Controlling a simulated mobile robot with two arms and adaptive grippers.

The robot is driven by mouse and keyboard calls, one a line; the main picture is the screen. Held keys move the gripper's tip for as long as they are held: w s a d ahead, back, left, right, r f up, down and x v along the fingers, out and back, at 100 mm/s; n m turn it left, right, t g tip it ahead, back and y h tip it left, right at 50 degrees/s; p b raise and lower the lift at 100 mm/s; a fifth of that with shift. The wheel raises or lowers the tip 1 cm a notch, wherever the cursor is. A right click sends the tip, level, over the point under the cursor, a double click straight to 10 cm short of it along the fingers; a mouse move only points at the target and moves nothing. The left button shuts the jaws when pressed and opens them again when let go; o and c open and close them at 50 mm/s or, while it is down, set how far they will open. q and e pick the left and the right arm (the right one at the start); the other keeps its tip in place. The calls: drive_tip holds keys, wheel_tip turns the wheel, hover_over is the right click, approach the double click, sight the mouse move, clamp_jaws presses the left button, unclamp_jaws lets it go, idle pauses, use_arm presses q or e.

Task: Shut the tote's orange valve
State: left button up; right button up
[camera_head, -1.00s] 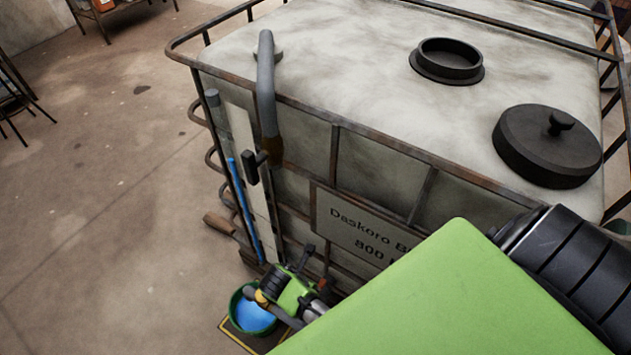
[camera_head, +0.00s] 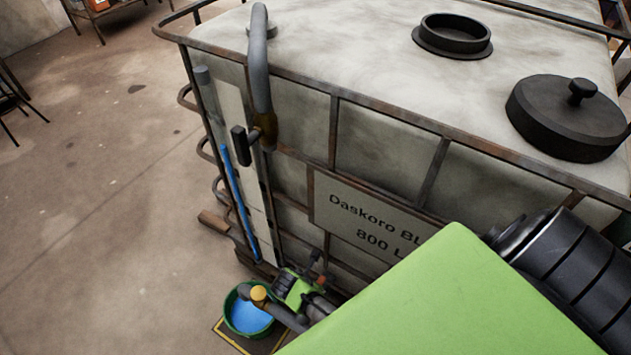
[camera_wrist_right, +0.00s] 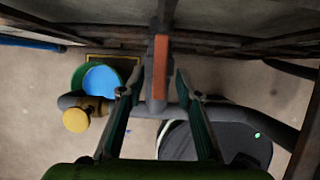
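The tote (camera_head: 365,150) is a pale tank in a rusty cage, with a "Daskoro" 800 L plate. Its orange valve handle (camera_wrist_right: 161,72) shows in the right wrist view as an upright bar, grey on one side, above a grey pipe. My right gripper (camera_wrist_right: 162,82) is open, one finger on each side of the handle, with visible gaps. In the head view my right gripper (camera_head: 312,263) is small, low at the tote's front, and partly hidden by my green arm link. I cannot tell its depth relative to the handle. My left gripper is not in view.
A green bucket (camera_head: 229,319) of blue liquid stands below a yellow-capped outlet (camera_head: 259,294). A grey hose (camera_head: 259,70) and a blue level tube (camera_head: 239,203) run down the tote's corner. Cage bars are close to the gripper. Open floor lies left.

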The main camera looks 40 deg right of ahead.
drive_tip(key=b+x, duration=0.1)
drive_tip(key=x, duration=0.4)
clamp_jaws()
